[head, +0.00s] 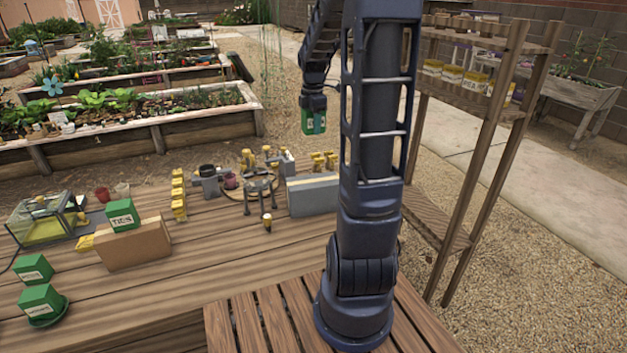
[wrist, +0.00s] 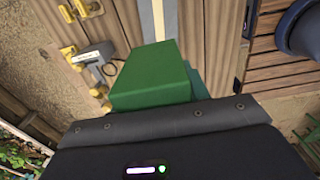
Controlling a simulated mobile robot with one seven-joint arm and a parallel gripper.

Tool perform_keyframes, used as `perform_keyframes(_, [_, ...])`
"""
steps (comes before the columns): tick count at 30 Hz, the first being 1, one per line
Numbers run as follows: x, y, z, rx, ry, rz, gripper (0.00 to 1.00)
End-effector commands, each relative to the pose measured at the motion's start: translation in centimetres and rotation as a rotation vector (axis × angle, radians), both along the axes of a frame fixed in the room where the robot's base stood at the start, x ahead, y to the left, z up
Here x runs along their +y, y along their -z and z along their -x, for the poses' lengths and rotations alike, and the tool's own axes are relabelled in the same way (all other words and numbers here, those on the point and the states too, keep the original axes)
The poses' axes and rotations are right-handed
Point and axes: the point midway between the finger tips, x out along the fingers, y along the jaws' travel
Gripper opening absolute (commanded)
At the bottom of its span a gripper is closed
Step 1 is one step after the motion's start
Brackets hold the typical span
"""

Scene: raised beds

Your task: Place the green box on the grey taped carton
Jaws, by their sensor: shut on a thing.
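My gripper (head: 313,108) is shut on a green box (head: 314,123) with a white label, held high in the air. In the wrist view the held green box (wrist: 152,78) fills the middle, just beyond the gripper's dark edge. The grey taped carton (head: 314,198) lies on the wooden table below, a pale tape strip along its top and its right end hidden behind my arm.
Another green box (head: 122,215) stands on a brown carton (head: 135,246). Two more green boxes (head: 34,269) (head: 41,300) are at the table's left, one on a round green dish. A round board (head: 238,190) with small items and yellow pieces (head: 179,195) lie left of the grey carton. Wooden shelves (head: 480,100) stand right.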

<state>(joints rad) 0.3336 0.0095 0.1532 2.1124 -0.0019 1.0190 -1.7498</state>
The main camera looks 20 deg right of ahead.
Motion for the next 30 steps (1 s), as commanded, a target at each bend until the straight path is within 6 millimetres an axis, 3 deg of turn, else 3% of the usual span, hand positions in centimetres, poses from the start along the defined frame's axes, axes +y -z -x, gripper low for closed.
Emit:
perform_keyframes(21, [0.0, 14.3, 0.1, 0.003, 0.000, -0.002, 0.20])
perform_keyframes(30, [0.0, 16.3, 0.0, 0.002, 0.000, 0.000, 0.20])
